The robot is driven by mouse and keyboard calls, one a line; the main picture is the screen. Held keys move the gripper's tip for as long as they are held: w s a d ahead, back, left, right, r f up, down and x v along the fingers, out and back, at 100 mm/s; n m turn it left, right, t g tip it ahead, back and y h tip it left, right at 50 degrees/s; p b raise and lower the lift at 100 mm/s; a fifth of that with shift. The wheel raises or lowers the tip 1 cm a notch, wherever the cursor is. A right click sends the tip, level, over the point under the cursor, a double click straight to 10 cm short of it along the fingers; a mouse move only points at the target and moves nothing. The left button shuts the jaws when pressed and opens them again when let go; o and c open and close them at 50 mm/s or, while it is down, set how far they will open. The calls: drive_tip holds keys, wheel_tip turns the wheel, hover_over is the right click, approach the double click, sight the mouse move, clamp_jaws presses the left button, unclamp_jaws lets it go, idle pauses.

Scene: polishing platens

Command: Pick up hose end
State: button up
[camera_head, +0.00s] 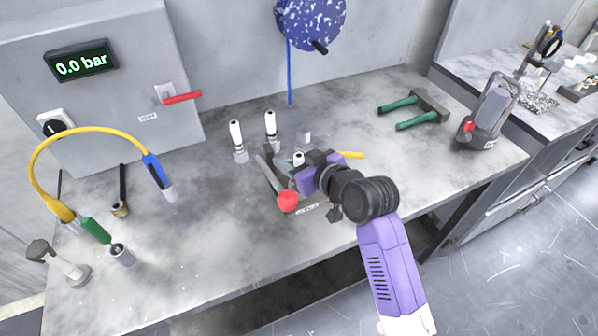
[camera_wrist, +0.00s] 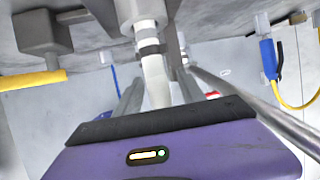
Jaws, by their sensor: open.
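A yellow hose (camera_head: 85,134) arches over the left of the bench. Its blue end (camera_head: 158,175) leans at the bench surface, and its green end (camera_head: 96,229) lies toward the front left by a metal fitting. In the wrist view the blue end (camera_wrist: 268,58) is at the upper right, well away from the fingers. My gripper (camera_head: 298,166) is at the middle of the bench, far right of both hose ends. In the wrist view my gripper (camera_wrist: 158,88) is open, with a white-and-metal fitting (camera_wrist: 152,70) appearing between its fingers. I cannot tell whether they touch.
Two white-topped fittings (camera_head: 254,138) stand left of my gripper. A lever with a red knob (camera_head: 287,201) is close beside it. A panel box with a display (camera_head: 82,61) stands behind the hose. The bench front left of centre is clear.

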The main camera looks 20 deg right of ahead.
drive_tip(key=shift+w, duration=0.1)
drive_tip(key=shift+c, duration=0.5)
clamp_jaws()
